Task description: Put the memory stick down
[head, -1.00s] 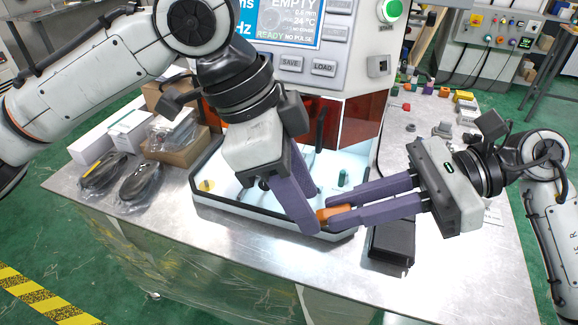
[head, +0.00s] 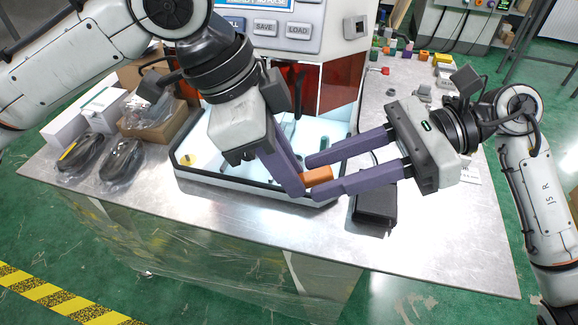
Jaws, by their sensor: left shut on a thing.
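The orange memory stick (head: 317,176) is at the tips of my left gripper (head: 297,186), above the front edge of the lit machine tray. My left gripper points down and is shut on it. My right gripper (head: 312,178) comes in from the right, its two purple fingers spread apart on either side of the stick, with a visible gap to the upper finger. Whether the lower finger touches the stick I cannot tell.
A white-rimmed machine tray (head: 245,186) lies under the grippers. A black case (head: 376,208) lies right of it on the metal table (head: 440,235). Bagged black items (head: 120,160) and boxes (head: 65,128) are at the left. The table's front right is clear.

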